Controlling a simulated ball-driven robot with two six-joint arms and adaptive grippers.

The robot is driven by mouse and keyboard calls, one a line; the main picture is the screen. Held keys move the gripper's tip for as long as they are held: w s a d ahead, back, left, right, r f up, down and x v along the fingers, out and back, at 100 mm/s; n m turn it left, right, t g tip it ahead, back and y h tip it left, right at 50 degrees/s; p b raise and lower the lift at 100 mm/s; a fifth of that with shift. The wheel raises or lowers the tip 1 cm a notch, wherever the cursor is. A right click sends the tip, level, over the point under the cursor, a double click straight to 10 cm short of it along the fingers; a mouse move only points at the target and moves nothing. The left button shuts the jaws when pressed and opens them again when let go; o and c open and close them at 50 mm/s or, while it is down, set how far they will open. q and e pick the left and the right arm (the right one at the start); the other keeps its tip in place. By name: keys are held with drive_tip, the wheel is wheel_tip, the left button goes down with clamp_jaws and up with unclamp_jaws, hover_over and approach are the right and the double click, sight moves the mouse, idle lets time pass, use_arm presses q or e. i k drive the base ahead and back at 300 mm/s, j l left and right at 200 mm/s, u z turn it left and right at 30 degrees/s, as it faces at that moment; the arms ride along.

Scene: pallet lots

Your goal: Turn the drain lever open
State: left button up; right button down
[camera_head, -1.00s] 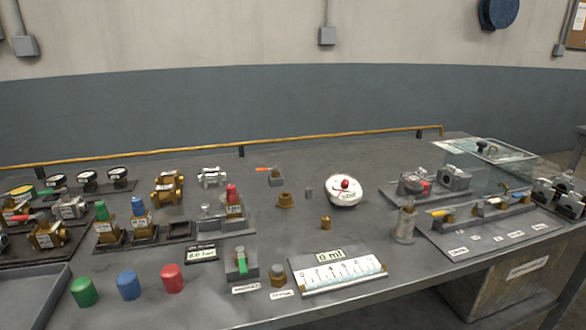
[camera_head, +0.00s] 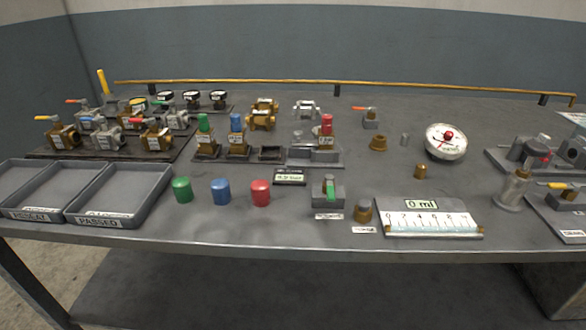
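A valve with a yellow lever (camera_head: 559,185) sits on a grey block at the right edge of the view. The lever lies roughly flat, pointing left and right in the picture. A white label (camera_head: 573,233) in front of it seems to read DRAIN, but it is small and close to the picture's edge. The plate under this valve (camera_head: 547,212) is cut off on the right, so the fittings beyond it are hidden. Neither of my grippers is in view.
A clear cylinder (camera_head: 513,190) stands just left of the yellow lever. A 0 ml display board (camera_head: 430,232) and a round gauge (camera_head: 445,153) lie further left. Trays (camera_head: 150,192) and several valves fill the left side. A yellow rail (camera_head: 400,90) runs along the back.

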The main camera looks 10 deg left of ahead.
sight(575, 186)
drive_tip(key=z, duration=1.25)
